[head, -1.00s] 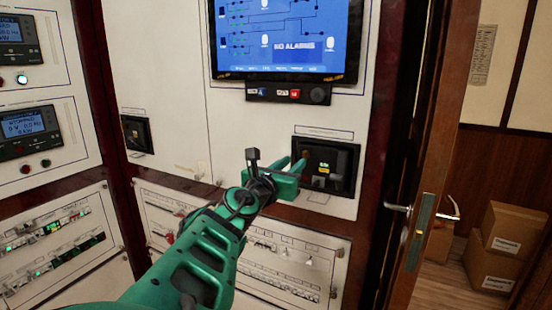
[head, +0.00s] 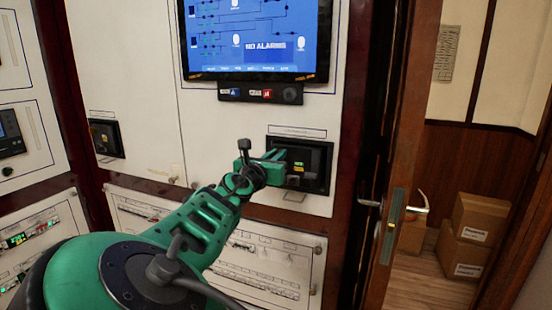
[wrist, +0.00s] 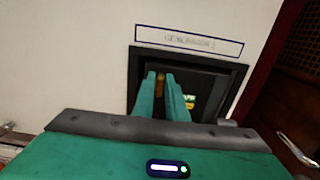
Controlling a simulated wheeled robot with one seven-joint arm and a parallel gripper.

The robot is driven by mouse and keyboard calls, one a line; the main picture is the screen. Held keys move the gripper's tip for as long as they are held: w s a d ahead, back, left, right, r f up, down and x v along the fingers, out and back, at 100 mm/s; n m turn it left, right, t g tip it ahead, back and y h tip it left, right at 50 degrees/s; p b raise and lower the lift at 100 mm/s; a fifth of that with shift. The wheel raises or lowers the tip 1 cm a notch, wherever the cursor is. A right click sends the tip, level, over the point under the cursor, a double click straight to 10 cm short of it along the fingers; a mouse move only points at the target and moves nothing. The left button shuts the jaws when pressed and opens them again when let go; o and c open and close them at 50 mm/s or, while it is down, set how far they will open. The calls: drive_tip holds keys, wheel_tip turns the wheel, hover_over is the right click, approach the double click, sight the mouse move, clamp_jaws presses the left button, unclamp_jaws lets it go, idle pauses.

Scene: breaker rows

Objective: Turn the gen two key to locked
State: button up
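A dark recessed panel (head: 318,178) for a generator sits in the white cabinet below the screen. In the wrist view this panel (wrist: 228,88) has a label above it, too blurred to read surely. My gripper (head: 284,160) is at the left part of the panel, its fingers pointing into the recess. In the wrist view the fingers (wrist: 162,80) are close together, with a thin gap. A small yellow-orange patch shows between their tips, perhaps the key. The fingers hide most of it, so its position and any contact are unclear. Small lit yellow-green indicators (wrist: 190,99) show right of the fingers.
A similar dark panel (head: 105,138) is on the cabinet to the left. The screen (head: 255,38) reads "NO ALARMS", with a button strip (head: 260,94) below. An open wooden door (head: 397,160) with a handle stands to the right; cardboard boxes (head: 478,220) lie beyond.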

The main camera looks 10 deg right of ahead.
clamp_jaws()
drive_tip(key=shift+m, duration=0.4)
drive_tip(key=shift+s+d+f+m, duration=0.1)
drive_tip(key=shift+d+f+m, duration=0.1)
drive_tip(key=shift+m, duration=2.65)
drive_tip(key=shift+s+d+f+m, duration=0.1)
drive_tip(key=shift+f+m, duration=0.05)
drive_tip(key=shift+m, duration=2.65)
drive_tip(key=shift+s+d+f+m, duration=0.1)
drive_tip(key=shift+d+f+m, duration=0.1)
drive_tip(key=shift+m, duration=2.65)
drive_tip(key=shift+f, duration=0.1)
